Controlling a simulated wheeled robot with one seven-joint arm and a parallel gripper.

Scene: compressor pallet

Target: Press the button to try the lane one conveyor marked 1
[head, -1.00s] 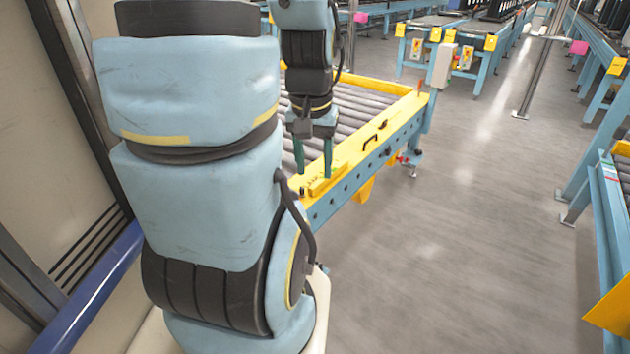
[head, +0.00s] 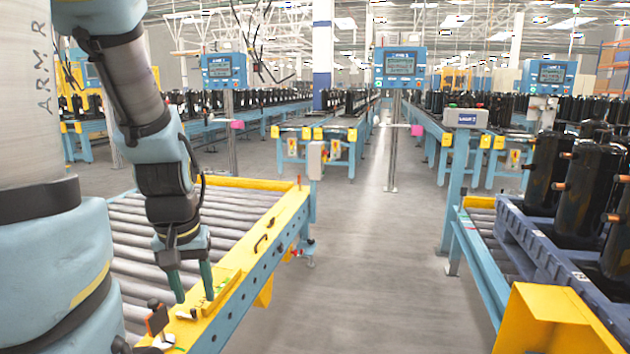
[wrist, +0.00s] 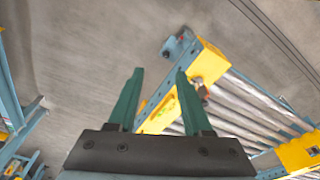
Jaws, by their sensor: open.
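A roller conveyor (head: 265,241) with a yellow rim and blue side stands at the left in the head view. A low yellow box (head: 222,290) sits on its near rim, and a dark upright piece (head: 157,319) stands nearer on the same rim. My gripper (head: 194,297) points down beside the yellow box, its green fingers apart and empty. I cannot tell whether it touches the box. In the wrist view my gripper (wrist: 159,72) is open, with the yellow rim (wrist: 208,62) beyond the fingers. I cannot make out a button or a mark 1.
Blue display screens (head: 400,64) stand on posts across the back. A grey floor aisle (head: 370,260) runs clear down the middle. At the right, black compressors (head: 582,190) stand on a blue pallet (head: 540,250) over another conveyor. A yellow guard (head: 550,320) stands at the near right.

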